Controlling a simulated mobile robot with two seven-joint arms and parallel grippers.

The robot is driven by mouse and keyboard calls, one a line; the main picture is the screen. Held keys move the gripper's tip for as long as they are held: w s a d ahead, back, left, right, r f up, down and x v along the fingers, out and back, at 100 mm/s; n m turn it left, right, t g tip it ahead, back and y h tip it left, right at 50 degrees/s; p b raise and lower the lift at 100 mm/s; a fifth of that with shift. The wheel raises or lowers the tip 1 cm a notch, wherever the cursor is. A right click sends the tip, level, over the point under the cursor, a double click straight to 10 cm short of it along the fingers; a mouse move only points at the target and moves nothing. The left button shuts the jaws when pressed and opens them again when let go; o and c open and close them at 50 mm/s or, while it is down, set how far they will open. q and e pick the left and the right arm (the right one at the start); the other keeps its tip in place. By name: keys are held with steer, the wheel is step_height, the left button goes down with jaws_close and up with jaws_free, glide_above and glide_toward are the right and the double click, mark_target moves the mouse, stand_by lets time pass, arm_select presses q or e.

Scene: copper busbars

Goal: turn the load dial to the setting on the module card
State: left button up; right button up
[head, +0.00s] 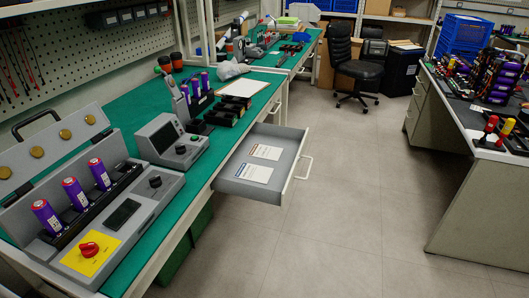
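A grey battery tester (170,215) stands at the near left of the green bench, its lid open. Purple cells (74,192) stand in a row in it. A black dial (155,181) sits on its right part, and a red knob (89,249) sits on a yellow plate at its front. A second grey device with a screen (165,136) behind it also has a black knob (181,149). I cannot tell which is the load dial. Two printed cards, one red-headed (265,152) and one blue-headed (253,173), lie in a drawer; their text is unreadable. Neither gripper is in view.
The grey drawer (297,174) stands pulled out from the bench into the aisle. A clipboard with white paper (243,88) lies on the green bench top (135,99). A black chair (357,75) stands farther back. The grey floor right of the drawer is clear.

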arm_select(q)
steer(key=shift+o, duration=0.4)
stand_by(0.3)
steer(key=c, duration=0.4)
